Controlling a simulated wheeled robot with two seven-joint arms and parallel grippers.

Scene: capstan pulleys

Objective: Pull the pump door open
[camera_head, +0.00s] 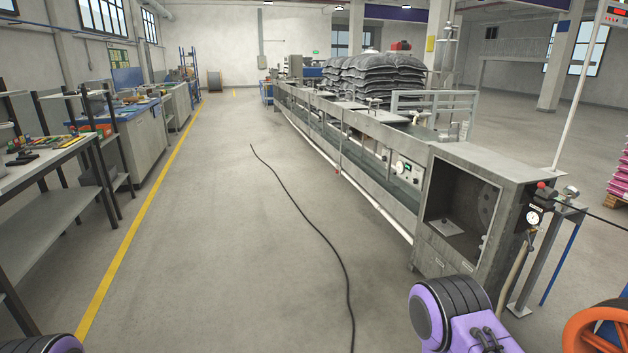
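A grey metal cabinet (513,207) stands at the near end of a long trough line on the right. Its front has a large square recess (460,209) with a dark interior and a flat plate at the bottom. Below the recess are lower front panels (440,257) with small pale labels; they look closed. I cannot tell which part is the pump door. My purple and black arm parts show at the bottom left corner and bottom right, the right one in front of the cabinet. Neither gripper's fingers are in view.
A gauge with a red knob (533,216) is at the cabinet's right side, beside a post and hose. A black cable (315,225) crosses the open floor. An orange wheel (596,328) is at bottom right. Workbenches (40,165) line the left, beyond a yellow line.

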